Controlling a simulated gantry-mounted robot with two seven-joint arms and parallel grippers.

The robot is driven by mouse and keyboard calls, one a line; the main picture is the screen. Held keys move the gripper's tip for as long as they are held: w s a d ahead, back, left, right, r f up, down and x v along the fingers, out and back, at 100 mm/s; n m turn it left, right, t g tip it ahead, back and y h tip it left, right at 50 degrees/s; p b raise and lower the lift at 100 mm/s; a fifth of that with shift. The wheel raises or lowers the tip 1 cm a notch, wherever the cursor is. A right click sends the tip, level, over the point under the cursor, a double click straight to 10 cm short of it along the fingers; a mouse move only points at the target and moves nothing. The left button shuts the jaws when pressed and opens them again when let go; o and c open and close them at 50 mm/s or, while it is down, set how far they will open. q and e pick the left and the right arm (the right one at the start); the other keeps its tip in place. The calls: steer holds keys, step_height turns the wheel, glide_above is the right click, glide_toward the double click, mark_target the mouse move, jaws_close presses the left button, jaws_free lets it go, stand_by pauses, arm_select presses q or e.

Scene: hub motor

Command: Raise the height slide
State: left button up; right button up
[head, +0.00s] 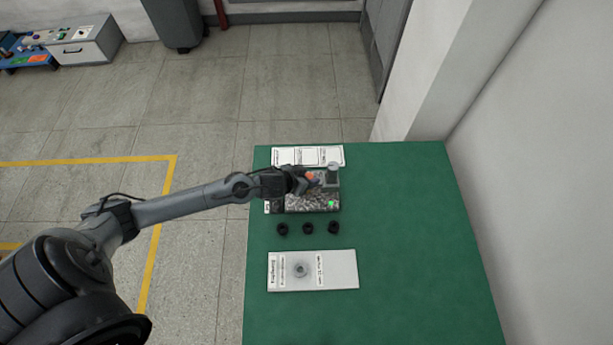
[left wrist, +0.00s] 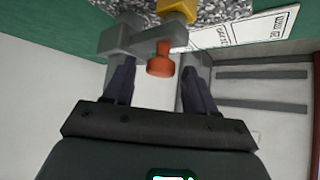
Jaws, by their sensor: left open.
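The device (head: 312,203) has a speckled granite-like base and stands near the back of the green table. An orange knob (head: 311,176) shows on it beside my left gripper (head: 302,181). In the left wrist view the orange knob (left wrist: 160,62) sits on a grey bracket (left wrist: 125,38), with a yellow part (left wrist: 177,11) above it. The two fingers of my left gripper (left wrist: 158,84) stand apart on either side of the knob, with gaps visible. I cannot tell which part is the height slide; the gripper hides some of the device. My right gripper is not in view.
A grey cylinder (head: 333,174) stands at the device's back right. Three black rings (head: 308,228) lie in front of it. A white labelled board (head: 341,270) with a round metal part lies nearer. A printed sheet (head: 290,157) lies behind. The table's front (head: 370,318) is clear.

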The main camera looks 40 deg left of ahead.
arm_select(q)
jaws_close()
step_height(320, 180, up, 3)
steer(key=p, duration=0.4)
steer(key=shift+f, duration=0.1)
stand_by(0.3)
jaws_free()
